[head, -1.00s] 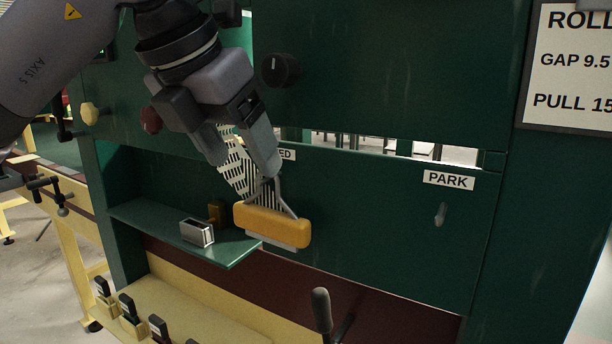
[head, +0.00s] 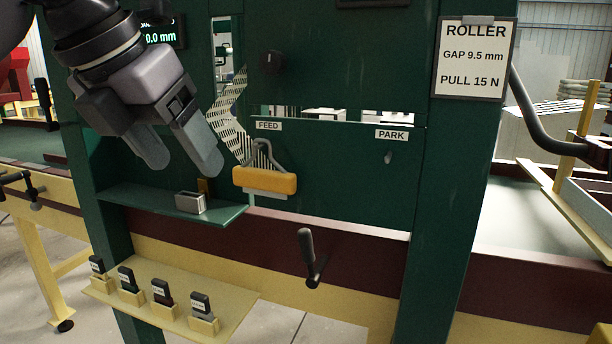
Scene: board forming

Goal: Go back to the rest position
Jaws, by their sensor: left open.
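My left gripper (head: 184,168) is at the upper left in the head view, in front of the green machine panel. Its two fingers are apart, with nothing between them. To its right and apart from it, a yellow-orange bar with a metal bracket (head: 264,181) hangs against the panel below the FEED label (head: 268,126). My right gripper is not in view.
A green shelf (head: 222,214) below my gripper holds a small metal block (head: 190,203). A PARK label (head: 391,134) sits above an empty peg (head: 388,157). A crank handle (head: 307,250) sticks out below. Several black-handled pieces stand on a yellow ledge (head: 239,311).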

